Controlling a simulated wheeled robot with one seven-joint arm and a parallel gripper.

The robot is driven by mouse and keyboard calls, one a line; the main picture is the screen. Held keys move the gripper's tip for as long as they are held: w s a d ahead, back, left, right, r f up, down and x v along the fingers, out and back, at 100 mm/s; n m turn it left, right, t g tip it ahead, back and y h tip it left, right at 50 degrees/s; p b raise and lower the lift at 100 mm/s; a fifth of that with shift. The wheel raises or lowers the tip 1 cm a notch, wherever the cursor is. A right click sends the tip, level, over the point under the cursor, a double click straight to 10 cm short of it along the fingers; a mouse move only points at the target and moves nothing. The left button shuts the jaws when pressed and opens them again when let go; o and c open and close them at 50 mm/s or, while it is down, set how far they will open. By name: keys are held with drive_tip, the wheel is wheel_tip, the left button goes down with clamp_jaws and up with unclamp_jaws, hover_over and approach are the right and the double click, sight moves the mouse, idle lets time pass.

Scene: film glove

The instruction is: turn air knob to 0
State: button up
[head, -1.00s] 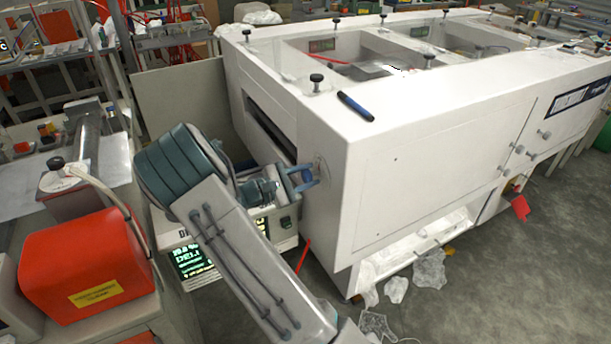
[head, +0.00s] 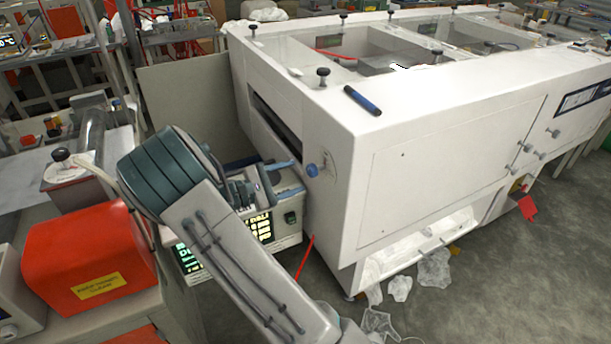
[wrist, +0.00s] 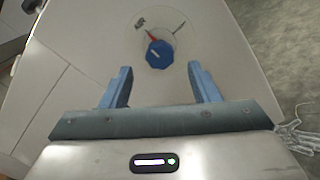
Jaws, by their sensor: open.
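The air knob (wrist: 159,54) is blue and round, on a pale round dial (wrist: 178,22) with a red mark and a dark mark at its edge. A light line on the knob points up and left in the wrist view. In the head view the knob (head: 312,170) sits on the near left end face of the white machine (head: 345,140). My gripper (wrist: 160,84) is open, its two blue fingers apart and short of the knob, one to each side. In the head view my gripper (head: 292,176) is left of the knob, clear of it.
A control box with lit green displays (head: 265,225) stands beneath my gripper. An orange-red box (head: 85,255) sits on the bench at left. A blue marker (head: 362,100) lies on top of the machine. Crumpled plastic (head: 400,288) lies on the floor.

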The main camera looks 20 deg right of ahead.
drive_tip(key=a, duration=0.7)
drive_tip(key=shift+s+a+b, duration=0.15)
drive_tip(key=shift+a+b, duration=0.05)
drive_tip(key=shift+b, duration=0.25)
drive_tip(key=s+d+m+g+y, duration=0.3)
drive_tip(key=s+d+y, duration=0.15)
drive_tip(key=s, duration=0.25)
drive_tip(key=s+a+r+m+t+y, duration=0.2)
drive_tip(key=s+y, duration=0.4)
drive_tip(key=s, duration=0.3)
drive_tip(key=s+a+r+m+t+y, duration=0.3)
drive_tip(key=s+a+r+m+y, duration=0.1)
drive_tip(key=s+y, duration=0.3)
drive_tip(key=shift+s+a+m, duration=0.5)
drive_tip(key=shift+s+m, duration=0.4)
drive_tip(key=shift+s, duration=0.25)
